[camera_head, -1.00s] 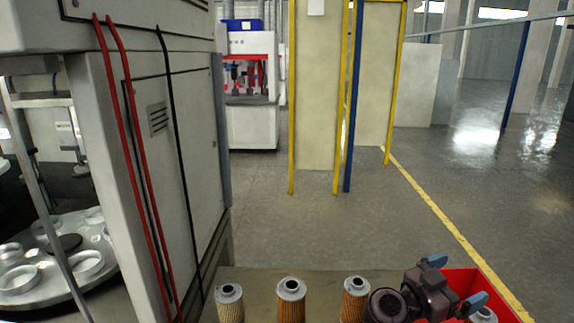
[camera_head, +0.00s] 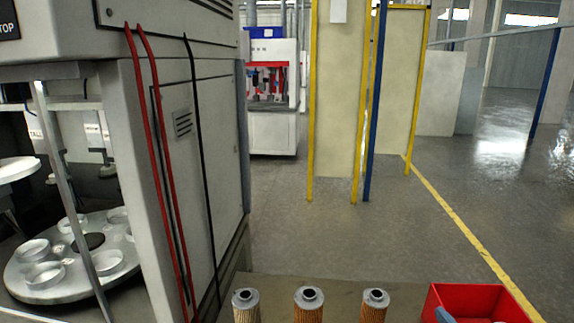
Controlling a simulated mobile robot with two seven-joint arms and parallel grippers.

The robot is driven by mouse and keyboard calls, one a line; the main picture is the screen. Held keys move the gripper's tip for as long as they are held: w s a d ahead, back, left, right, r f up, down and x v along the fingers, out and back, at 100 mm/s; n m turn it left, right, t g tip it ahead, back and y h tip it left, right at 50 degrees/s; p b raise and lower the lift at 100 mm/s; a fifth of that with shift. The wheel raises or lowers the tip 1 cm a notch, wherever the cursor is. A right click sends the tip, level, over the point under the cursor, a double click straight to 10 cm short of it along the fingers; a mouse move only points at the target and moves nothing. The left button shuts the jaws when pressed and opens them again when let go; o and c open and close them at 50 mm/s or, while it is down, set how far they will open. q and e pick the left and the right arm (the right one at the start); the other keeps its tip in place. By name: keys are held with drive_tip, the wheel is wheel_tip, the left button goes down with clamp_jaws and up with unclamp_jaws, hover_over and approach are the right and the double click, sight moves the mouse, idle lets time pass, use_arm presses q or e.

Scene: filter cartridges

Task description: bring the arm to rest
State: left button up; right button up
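Three filter cartridges stand upright in a row at the bottom edge of the head view: a pale one (camera_head: 245,311) at left, an orange-brown one (camera_head: 309,310) in the middle and another orange-brown one (camera_head: 374,311) at right. Each has a grey cap with a dark hole, and their lower parts are cut off. Only a small blue-grey finger part, seemingly of my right gripper (camera_head: 456,317), shows at the bottom edge by the red bin. The rest of it is out of frame, so its opening is hidden. My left gripper is not in view.
A red bin (camera_head: 470,292) stands at the right end of the grey-brown table (camera_head: 400,286). A large grey machine cabinet (camera_head: 180,170) with red hoses fills the left, beside a round plate (camera_head: 70,262) with metal rings. The floor beyond is open, with yellow-edged panels (camera_head: 337,100) behind.

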drive_tip(key=s+d+f+m+g+h, duration=0.2)
drive_tip(key=s+f+g, duration=0.5)
drive_tip(key=s, duration=0.4)
drive_tip(key=s+d+f+m+g+h, duration=0.25)
drive_tip(key=s+f+g, duration=0.4)
drive_tip(key=s, duration=0.45)
drive_tip(key=w+f+t+y, duration=0.1)
drive_tip(key=w+f+t, duration=0.6)
drive_tip(key=f, duration=0.3)
drive_tip(key=shift+w+n, duration=0.15)
drive_tip(key=shift+n, duration=0.2)
drive_tip(key=shift+a+y, duration=0.1)
drive_tip(key=shift+y, duration=0.15)
